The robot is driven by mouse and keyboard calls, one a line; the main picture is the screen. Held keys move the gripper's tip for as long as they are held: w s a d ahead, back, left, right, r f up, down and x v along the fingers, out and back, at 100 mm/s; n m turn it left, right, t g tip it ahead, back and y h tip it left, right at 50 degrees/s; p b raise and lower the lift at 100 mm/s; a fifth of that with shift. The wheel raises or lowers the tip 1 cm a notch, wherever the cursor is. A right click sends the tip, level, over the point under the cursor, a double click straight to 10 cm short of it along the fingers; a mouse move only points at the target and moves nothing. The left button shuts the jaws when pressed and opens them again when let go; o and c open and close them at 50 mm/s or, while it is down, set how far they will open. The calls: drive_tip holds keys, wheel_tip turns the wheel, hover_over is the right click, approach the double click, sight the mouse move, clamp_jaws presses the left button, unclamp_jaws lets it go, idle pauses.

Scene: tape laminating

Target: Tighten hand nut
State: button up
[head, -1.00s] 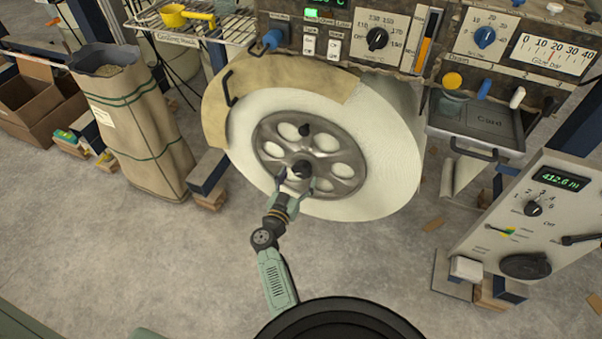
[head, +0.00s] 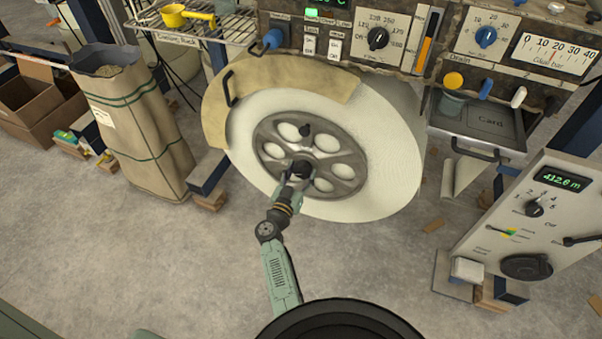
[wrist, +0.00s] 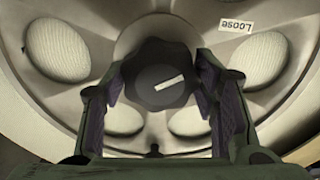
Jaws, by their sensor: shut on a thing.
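The hand nut (wrist: 158,78) is a black lobed knob with a white mark, at the hub of the metal wheel disc (wrist: 100,15). A label reading "Loose" (wrist: 237,26) is on the disc at upper right in the wrist view. My gripper (wrist: 160,95) is shut on the hand nut, with one finger on each side of it. In the head view the hand nut (head: 301,168) shows at the disc's centre, with my gripper (head: 297,176) reaching it from below. The disc sits in front of a large white roll (head: 390,150).
A tan curved guard (head: 225,110) covers the roll's upper left. A control panel (head: 345,50) is above. A tall tan sack (head: 140,130) stands at left, and a cabinet with a "412.6 m" display (head: 540,215) at right. The floor in front is clear.

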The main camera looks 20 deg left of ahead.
drive_tip(key=c, duration=0.4)
drive_tip(key=shift+c, duration=0.2)
drive_tip(key=m+p, duration=0.1)
drive_tip(key=m, duration=0.3)
drive_tip(key=shift+m+p, duration=0.4)
drive_tip(key=m, duration=0.6)
drive_tip(key=m+b, duration=0.2)
drive_tip(key=m, duration=0.4)
drive_tip(key=shift+m, duration=0.4)
drive_tip(key=m+b, duration=0.2)
drive_tip(key=m, duration=0.4)
drive_tip(key=shift+m, duration=0.3)
